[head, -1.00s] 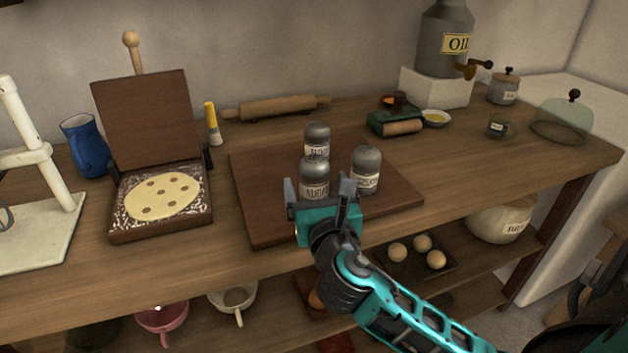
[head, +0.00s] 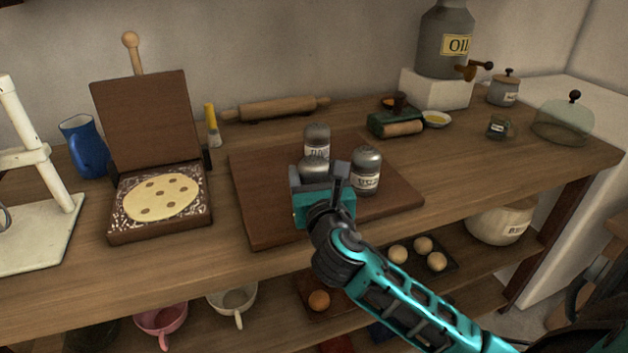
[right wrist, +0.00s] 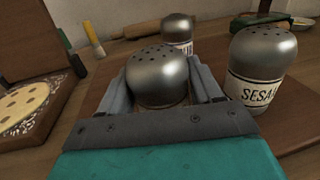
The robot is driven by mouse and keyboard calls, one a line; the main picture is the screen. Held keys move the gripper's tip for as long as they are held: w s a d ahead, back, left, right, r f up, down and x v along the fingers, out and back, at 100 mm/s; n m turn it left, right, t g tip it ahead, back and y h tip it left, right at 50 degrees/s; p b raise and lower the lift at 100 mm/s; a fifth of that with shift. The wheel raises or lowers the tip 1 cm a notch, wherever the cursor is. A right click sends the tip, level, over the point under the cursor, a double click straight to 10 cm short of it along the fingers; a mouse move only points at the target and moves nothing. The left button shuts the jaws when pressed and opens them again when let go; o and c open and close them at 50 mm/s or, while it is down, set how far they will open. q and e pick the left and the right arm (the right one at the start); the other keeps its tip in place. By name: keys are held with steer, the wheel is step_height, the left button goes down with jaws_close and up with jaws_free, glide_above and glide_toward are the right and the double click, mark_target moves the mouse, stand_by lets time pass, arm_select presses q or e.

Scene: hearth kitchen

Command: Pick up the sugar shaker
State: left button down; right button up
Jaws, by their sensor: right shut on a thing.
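Three grey, dome-topped shakers with pierced lids stand close together on a dark wooden board (head: 262,215). My right gripper (head: 318,176) is shut on the front one, the sugar shaker (head: 315,165), with a finger on each side of its body. In the right wrist view its dome (right wrist: 157,75) shows between the fingers, and its label is hidden. It is upright and seems to be still on the board. Another shaker (head: 317,139) stands just behind it. The sesame shaker (head: 366,172) stands to the right, apart from my gripper. My left gripper is out of view.
A waffle-iron-like press (head: 160,232) with a pale round flatbread stands to the left. A rolling pin (head: 277,108) lies behind the board. The board's front left is bare.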

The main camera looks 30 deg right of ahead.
steer(key=shift+c, duration=1.3)
steer(key=shift+r, duration=0.1)
